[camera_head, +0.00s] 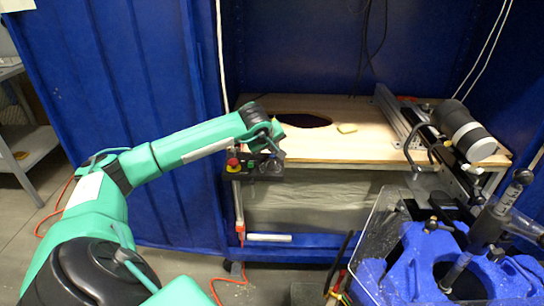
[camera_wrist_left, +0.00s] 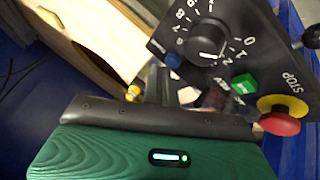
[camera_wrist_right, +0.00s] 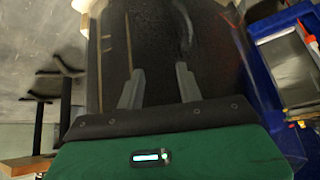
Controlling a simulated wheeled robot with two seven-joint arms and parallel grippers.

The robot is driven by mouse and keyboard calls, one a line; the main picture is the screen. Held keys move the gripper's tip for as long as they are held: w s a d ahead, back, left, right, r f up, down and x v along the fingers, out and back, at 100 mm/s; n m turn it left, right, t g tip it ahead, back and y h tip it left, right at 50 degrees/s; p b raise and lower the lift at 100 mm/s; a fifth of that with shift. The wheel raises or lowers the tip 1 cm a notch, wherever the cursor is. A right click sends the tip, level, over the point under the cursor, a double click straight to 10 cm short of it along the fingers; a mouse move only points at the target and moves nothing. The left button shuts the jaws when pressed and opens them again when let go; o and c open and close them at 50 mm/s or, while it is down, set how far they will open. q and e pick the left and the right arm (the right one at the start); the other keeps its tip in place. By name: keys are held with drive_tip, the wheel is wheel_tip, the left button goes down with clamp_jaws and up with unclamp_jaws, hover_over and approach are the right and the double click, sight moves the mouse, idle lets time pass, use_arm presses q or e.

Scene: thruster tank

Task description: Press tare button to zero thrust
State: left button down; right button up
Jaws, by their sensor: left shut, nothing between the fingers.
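The control panel (camera_wrist_left: 207,45) is black and tilted in the left wrist view. It carries a black dial (camera_wrist_left: 208,38) with numbers and letters, a green button (camera_wrist_left: 243,84) with a small label hard to read, a blue button (camera_wrist_left: 173,61) and a red-and-yellow STOP button (camera_wrist_left: 281,115). In the head view the STOP button (camera_head: 232,164) and green button (camera_head: 250,164) sit at the table's front left corner. My left gripper (camera_head: 273,143) is shut and empty close to the panel; contact cannot be told. My right gripper (camera_wrist_right: 160,88) is open in the right wrist view, with a dark surface beyond.
The wooden tabletop (camera_head: 350,146) has a dark round opening (camera_head: 303,120) and a small yellow object (camera_head: 347,128). A metal rail (camera_head: 400,117) and a black-and-white cylinder (camera_head: 465,130) stand on the right. Blue parts (camera_head: 420,270) lie at the lower right.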

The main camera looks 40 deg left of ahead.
sight(271, 156)
use_arm(q)
drive_tip(key=shift+f+b, duration=0.3)
drive_tip(key=shift+f, duration=0.05)
idle(0.6)
drive_tip(key=shift+r, duration=0.1)
drive_tip(key=shift+r+p, duration=0.5)
drive_tip(key=shift+r, duration=0.25)
drive_tip(key=shift+r+p, duration=1.65)
drive_tip(key=shift+r, duration=0.85)
